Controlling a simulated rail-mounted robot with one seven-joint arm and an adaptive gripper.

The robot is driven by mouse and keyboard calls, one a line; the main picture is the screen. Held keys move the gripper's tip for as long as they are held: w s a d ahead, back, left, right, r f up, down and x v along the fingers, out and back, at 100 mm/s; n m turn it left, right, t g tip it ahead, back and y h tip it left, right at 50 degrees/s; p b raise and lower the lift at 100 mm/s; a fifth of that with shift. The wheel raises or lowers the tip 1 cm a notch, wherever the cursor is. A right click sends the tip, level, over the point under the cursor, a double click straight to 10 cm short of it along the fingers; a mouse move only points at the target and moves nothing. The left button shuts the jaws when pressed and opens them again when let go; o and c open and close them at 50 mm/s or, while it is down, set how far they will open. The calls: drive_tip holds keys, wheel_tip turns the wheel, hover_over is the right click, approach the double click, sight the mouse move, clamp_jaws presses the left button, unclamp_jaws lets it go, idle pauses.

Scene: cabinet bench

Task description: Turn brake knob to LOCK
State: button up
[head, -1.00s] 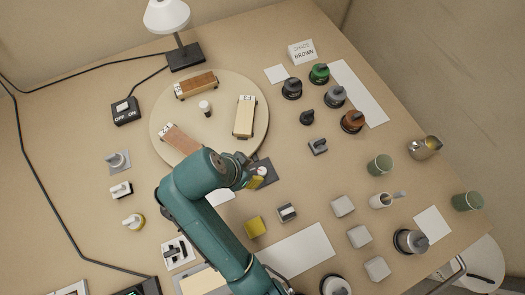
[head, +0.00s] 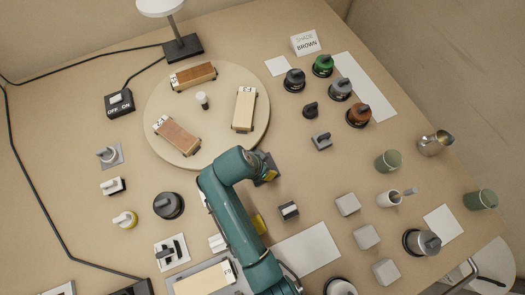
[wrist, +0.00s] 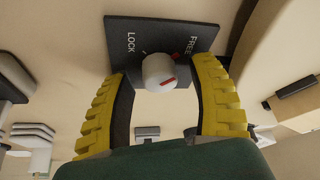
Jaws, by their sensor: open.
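The brake knob (wrist: 160,71) is a pale round knob with a red mark, standing on a dark plate (wrist: 197,36) lettered LOCK on the left and FREE on the right. The red mark on the knob sits toward its right side. My gripper (wrist: 158,88) is open, with one yellow ridged finger on each side of the knob; contact cannot be made out. In the head view, my gripper (head: 268,176) is at the dark plate (head: 265,159), right of the turntable's lower edge. My arm hides the knob there.
A round turntable (head: 222,135) with several wooden wagons lies just up and left. A small dark-and-white switch block (head: 289,210) and a grey clip-like piece (head: 321,141) stand nearby on the right. Several grey cubes (head: 348,204) and cups stand farther right.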

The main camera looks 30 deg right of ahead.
clamp_jaws()
drive_tip(key=shift+s+r+n+p, duration=0.1)
drive_tip(key=shift+n+p, duration=0.2)
drive_tip(key=shift+p, duration=0.3)
drive_tip(key=n+t+p, duration=0.1)
drive_tip(key=n+p, duration=0.1)
drive_tip(key=p, duration=0.2)
drive_tip(key=shift+r+n+y, duration=0.15)
drive_tip(key=shift+n+y, duration=0.25)
drive_tip(key=n+p, duration=0.2)
drive_tip(key=p, duration=0.1)
drive_tip(key=n+t+y+p, duration=0.1)
drive_tip(key=n+p, duration=0.2)
drive_tip(key=shift+t+y, duration=0.3)
drive_tip(key=n+p, duration=0.1)
drive_tip(key=n+y+p, duration=0.1)
drive_tip(key=n, duration=0.1)
drive_tip(key=n+p, duration=0.1)
drive_tip(key=shift+f+n+y, duration=0.25)
drive_tip(key=shift+n+y, duration=0.05)
drive_tip(key=shift+n, duration=0.1)
drive_tip(key=n+y, duration=0.1)
drive_tip(key=n, duration=0.3)
drive_tip(key=shift+f+n+y+p, duration=0.15)
drive_tip(key=shift+n+y+p, duration=0.15)
drive_tip(key=shift+y+p, duration=0.1)
